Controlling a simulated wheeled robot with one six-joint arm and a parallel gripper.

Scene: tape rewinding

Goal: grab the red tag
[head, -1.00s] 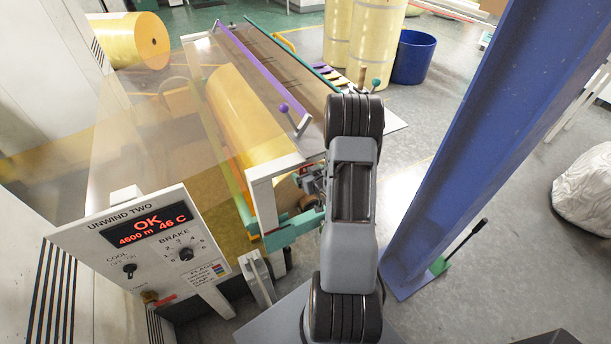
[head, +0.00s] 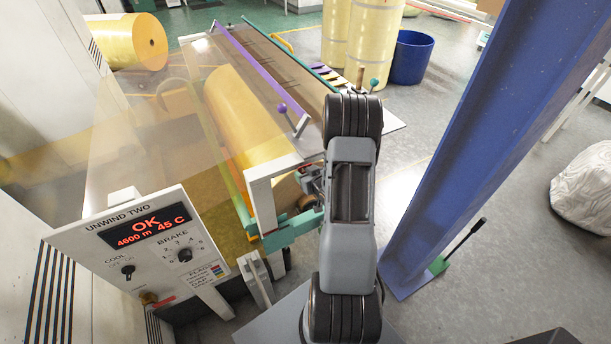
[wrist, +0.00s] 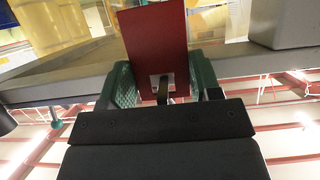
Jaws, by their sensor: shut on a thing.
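The red tag (wrist: 153,38) is a flat, dark red plate that stands up between my fingers in the wrist view. My gripper (wrist: 162,82) is shut on it, with a green textured pad at each side of the tag's lower part. A small light patch with a dark strip shows at the tag's lower end. In the head view my arm hides most of the gripper, and I cannot clearly make out the tag there.
The unwind stand holds a large yellow roll (head: 240,118) beside my arm. A control panel (head: 150,240) reads OK, 4600 m, 45 C. A blue column (head: 470,150) rises close on the right. A blue bin (head: 412,58) stands behind.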

